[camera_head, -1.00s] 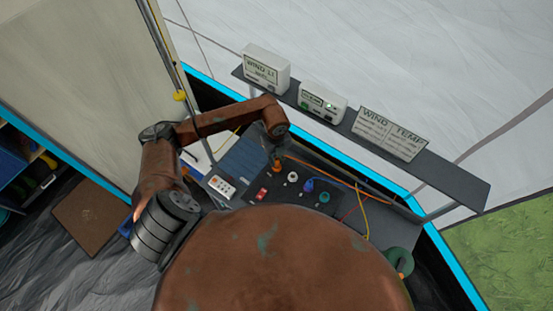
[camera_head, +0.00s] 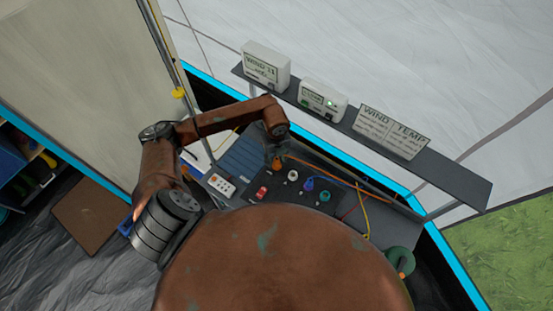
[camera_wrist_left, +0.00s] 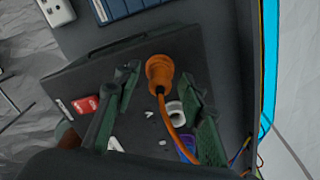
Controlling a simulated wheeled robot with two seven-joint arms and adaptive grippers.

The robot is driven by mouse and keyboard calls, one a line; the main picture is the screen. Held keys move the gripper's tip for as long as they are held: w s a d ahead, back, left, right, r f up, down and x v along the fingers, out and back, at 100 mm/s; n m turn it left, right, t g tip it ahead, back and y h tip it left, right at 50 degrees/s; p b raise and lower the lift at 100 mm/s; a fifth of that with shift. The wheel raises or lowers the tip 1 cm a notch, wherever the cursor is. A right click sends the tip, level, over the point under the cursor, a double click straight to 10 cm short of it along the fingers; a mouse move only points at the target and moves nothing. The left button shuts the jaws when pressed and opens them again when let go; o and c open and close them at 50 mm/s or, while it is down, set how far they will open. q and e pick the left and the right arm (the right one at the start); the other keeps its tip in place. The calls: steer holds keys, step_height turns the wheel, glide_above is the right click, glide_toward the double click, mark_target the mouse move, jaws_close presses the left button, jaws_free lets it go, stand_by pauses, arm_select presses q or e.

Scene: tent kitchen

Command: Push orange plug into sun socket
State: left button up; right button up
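The orange plug (camera_head: 277,163) stands on the dark panel (camera_head: 340,212), its orange cable running off to the right in the head view. In the left wrist view the plug (camera_wrist_left: 160,72) shows between my left gripper's (camera_wrist_left: 161,80) two green fingers, with a gap visible on each side. The left gripper (camera_head: 276,152) is over the plug in the head view and open. The cable passes down between the fingers. Small white marks lie on the panel, but I cannot tell which marks a sun socket.
A red switch (camera_head: 262,191), a white ring-shaped piece (camera_head: 293,175), a blue plug (camera_head: 308,183) and a teal piece (camera_head: 325,196) crowd the panel. A white socket strip (camera_head: 219,183) is at its left. A shelf (camera_head: 455,180) with display boxes stands behind.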

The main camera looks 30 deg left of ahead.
arm_select(q)
steer(key=shift+r, duration=0.1)
step_height(320, 180, up, 7)
steer(key=shift+r, duration=0.15)
stand_by(0.4)
steer(key=shift+s, duration=0.1)
